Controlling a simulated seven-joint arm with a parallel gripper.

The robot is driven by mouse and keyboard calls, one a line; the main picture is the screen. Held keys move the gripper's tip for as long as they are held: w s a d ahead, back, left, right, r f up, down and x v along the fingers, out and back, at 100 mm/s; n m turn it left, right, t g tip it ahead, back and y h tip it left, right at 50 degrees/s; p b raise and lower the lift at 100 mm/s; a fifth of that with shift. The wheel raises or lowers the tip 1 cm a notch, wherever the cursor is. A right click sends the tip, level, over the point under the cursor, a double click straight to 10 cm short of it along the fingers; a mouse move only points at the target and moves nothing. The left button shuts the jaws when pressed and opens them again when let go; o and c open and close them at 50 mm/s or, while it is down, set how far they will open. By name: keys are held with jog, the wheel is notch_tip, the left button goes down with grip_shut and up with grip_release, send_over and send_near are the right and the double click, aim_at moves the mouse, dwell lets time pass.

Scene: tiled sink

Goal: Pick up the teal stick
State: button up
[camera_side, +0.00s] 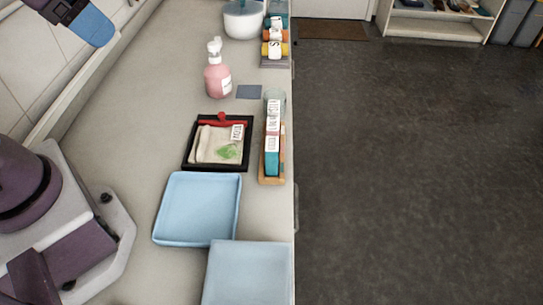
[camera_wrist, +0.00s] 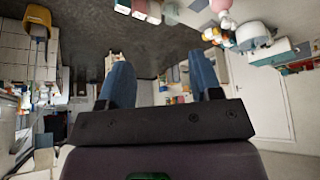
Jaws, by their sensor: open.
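The teal stick (camera_side: 271,155) has a white printed label. My gripper (camera_side: 92,22) shows only in part, at the top left of the side view, high up and well away from the stick. In the wrist view my gripper (camera_wrist: 159,62) has its two blue fingers apart with nothing between them. I cannot make out the teal stick for sure in the wrist view.
A black tray (camera_side: 188,152) with a cloth lies left of the holder. A blue tray (camera_side: 160,222) and a pale blue tray (camera_side: 248,275) are nearer. A pink pump bottle (camera_side: 217,80), grey pad (camera_side: 249,92) and white pot (camera_side: 243,22) stand farther back.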

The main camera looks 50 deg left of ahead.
jog(key=m+g+y, duration=0.2)
jog(key=m+y, duration=0.1)
jog(key=m, duration=2.4)
send_near(272, 147)
jog(key=x, duration=0.7)
jog(key=shift+a+f, duration=0.15)
jog(key=shift+a, duration=0.1)
jog(key=x, duration=0.5)
jog(key=shift+w+f, duration=0.1)
jog(key=shift+f, duration=0.25)
